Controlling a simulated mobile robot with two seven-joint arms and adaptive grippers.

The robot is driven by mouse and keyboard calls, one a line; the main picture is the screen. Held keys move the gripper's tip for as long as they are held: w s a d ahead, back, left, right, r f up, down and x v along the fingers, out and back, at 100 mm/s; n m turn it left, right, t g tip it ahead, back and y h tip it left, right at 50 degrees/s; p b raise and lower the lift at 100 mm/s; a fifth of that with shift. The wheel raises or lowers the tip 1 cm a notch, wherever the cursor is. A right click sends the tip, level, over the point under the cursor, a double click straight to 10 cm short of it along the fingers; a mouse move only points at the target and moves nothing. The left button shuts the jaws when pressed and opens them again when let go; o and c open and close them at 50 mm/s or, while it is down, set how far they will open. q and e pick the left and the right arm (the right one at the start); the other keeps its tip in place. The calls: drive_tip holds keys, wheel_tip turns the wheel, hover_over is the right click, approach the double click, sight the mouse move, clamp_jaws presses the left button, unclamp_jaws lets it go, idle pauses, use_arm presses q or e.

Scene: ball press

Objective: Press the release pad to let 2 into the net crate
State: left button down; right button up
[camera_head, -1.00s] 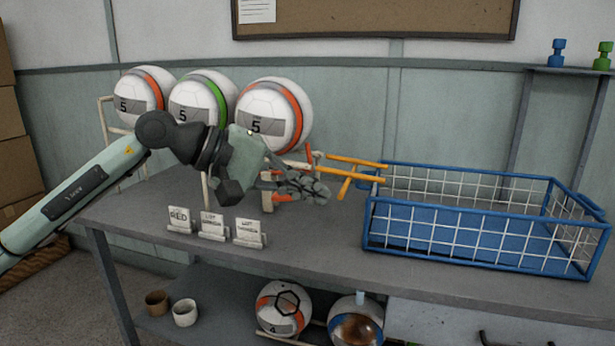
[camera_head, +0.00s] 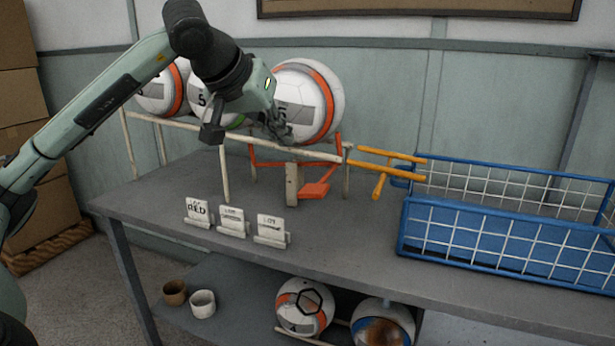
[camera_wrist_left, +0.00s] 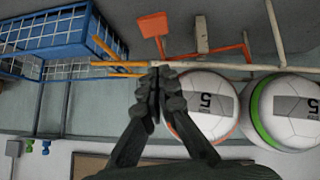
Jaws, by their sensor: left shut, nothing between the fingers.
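The orange-red release pad (camera_head: 315,190) hangs low at the front of the ball rack and also shows in the wrist view (camera_wrist_left: 153,25). My left gripper (camera_head: 283,132) is shut and empty, above the pad and in front of the orange-striped ball (camera_head: 318,92); its closed fingers point forward in the wrist view (camera_wrist_left: 157,78). Nothing touches the pad. A green-striped ball, partly behind my gripper, shows in the wrist view (camera_wrist_left: 288,112). Another orange-striped ball (camera_head: 160,95) sits at the left. The blue net crate (camera_head: 480,251) is at the right and looks empty. My right gripper is out of view.
The pale rack rail (camera_head: 225,140) and yellow chute bars (camera_head: 390,154) lead toward the crate. Three label cards (camera_head: 232,222) stand on the bench (camera_head: 340,232). More balls (camera_head: 305,307) and two cups (camera_head: 202,303) are on the lower shelf.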

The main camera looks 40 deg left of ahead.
use_arm(q)
hover_over(313, 187)
drive_tip(key=s, duration=0.3)
drive_tip(key=f, duration=0.6)
drive_tip(key=shift+a+f, duration=0.2)
drive_tip(key=shift+f, duration=0.15)
drive_tip(key=f, duration=0.2)
drive_tip(key=shift+w+d+f, duration=0.1)
drive_tip(key=shift+w+f, duration=0.1)
drive_tip(key=shift+f, duration=0.55)
drive_tip(key=shift+d+f, duration=0.15)
drive_tip(key=shift+f, duration=0.25)
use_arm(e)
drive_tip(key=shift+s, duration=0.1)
use_arm(q)
drive_tip(key=shift+f, duration=0.15)
